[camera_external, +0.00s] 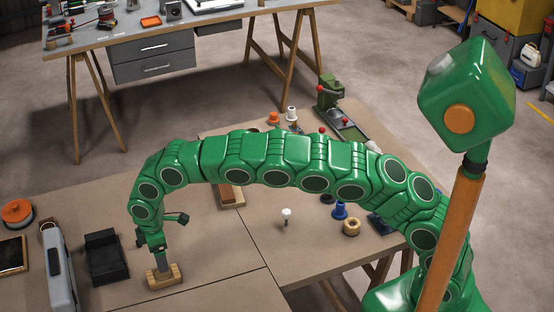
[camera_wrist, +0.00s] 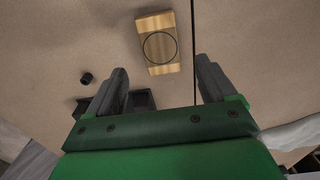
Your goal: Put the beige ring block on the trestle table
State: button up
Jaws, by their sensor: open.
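A beige wooden block with a dark ring on its top face (camera_wrist: 158,43) lies on the worktop in the wrist view, beyond and between the fingertips. It looks like the wooden block (camera_external: 176,279) directly below my gripper (camera_external: 163,262) in the external view. My gripper (camera_wrist: 163,72) is open, its two fingers apart, with nothing held. Whether the fingers touch the block is hard to tell. A small tan piece with a hole (camera_external: 351,228) stands at the right of the worktop. The trestle table (camera_external: 115,38), grey-topped with wooden legs, stands at the back left.
A black tray (camera_external: 104,258) and a grey case (camera_external: 59,270) lie left of the block. A white-topped peg (camera_external: 286,217), a blue spool (camera_external: 340,210) and a green press (camera_external: 330,93) are farther right. The trestle table's left end is cluttered; grey drawers (camera_external: 154,60) hang below. Floor separates the tables.

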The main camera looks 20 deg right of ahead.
notch_tip(320, 180, up, 5)
jog(key=shift+f, duration=0.2)
